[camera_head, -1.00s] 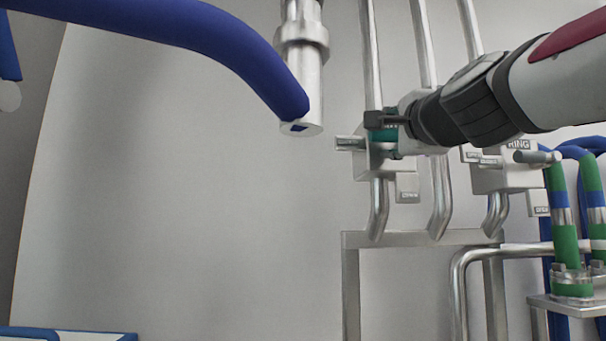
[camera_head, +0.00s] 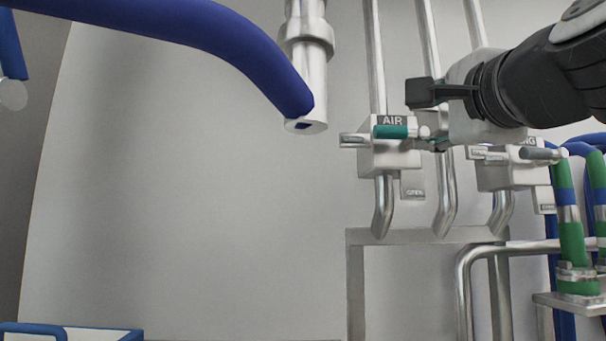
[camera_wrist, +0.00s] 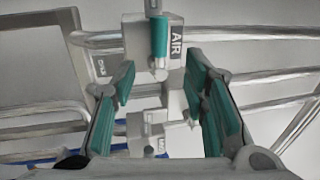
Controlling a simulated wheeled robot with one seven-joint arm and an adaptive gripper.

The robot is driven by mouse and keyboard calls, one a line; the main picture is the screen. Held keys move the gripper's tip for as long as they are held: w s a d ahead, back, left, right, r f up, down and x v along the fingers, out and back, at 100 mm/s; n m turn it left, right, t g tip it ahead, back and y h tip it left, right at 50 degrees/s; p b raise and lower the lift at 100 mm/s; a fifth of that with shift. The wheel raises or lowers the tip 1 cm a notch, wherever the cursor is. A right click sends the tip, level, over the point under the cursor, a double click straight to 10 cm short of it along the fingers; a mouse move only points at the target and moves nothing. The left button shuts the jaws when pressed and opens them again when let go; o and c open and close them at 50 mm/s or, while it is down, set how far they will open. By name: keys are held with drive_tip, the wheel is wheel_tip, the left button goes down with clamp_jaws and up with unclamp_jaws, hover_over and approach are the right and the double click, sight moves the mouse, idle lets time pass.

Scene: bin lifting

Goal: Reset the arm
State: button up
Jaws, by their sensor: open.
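My gripper (camera_head: 425,120) is at the upper right in the head view, just right of and close to the white valve block labelled AIR (camera_head: 392,158). A teal-green handle (camera_head: 391,132) sticks out of this block to the left. In the wrist view my gripper (camera_wrist: 165,105) has its teal-padded fingers spread apart with nothing between them. The AIR block (camera_wrist: 178,40) and its teal handle (camera_wrist: 159,35) lie ahead of the fingers, at the top middle. Whether a finger touches the block cannot be told.
A second valve block (camera_head: 505,175) with a grey handle stands to the right. Steel pipes (camera_head: 376,60) run vertically behind the valves above a metal frame (camera_head: 355,275). A thick blue hose (camera_head: 215,40) and steel nozzle (camera_head: 307,45) hang left.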

drive_tip(key=shift+s+f, duration=0.15)
drive_tip(key=shift+s, duration=0.25)
drive_tip(key=s+a+f+n+g+y+p, duration=0.15)
drive_tip(key=f+n+g, duration=0.3)
drive_tip(key=f, duration=0.65)
drive_tip(key=a+f+n+g+y+b, duration=0.1)
drive_tip(key=a+f+n+g, duration=0.3)
drive_tip(key=f, duration=0.8)
drive_tip(key=s+d+f+n+g, duration=0.1)
drive_tip(key=s+f+n+g, duration=0.1)
drive_tip(key=f, duration=0.5)
drive_tip(key=s+d+f+n+g+h+p, duration=0.1)
drive_tip(key=s+d+f+n+g, duration=0.1)
drive_tip(key=s+f, duration=0.5)
drive_tip(key=s+d+f+n+g+h, duration=0.1)
drive_tip(key=s+d+f+n+g, duration=0.1)
drive_tip(key=f, duration=0.5)
drive_tip(key=s+n+g, duration=0.1)
drive_tip(key=s+n, duration=0.1)
drive_tip(key=n, duration=0.1)
drive_tip(key=shift+s+f+n, duration=0.3)
drive_tip(key=shift+n, duration=0.05)
drive_tip(key=shift+d+r+g+h, duration=0.1)
drive_tip(key=shift+d+g+h, duration=0.05)
drive_tip(key=shift+g+h, duration=0.1)
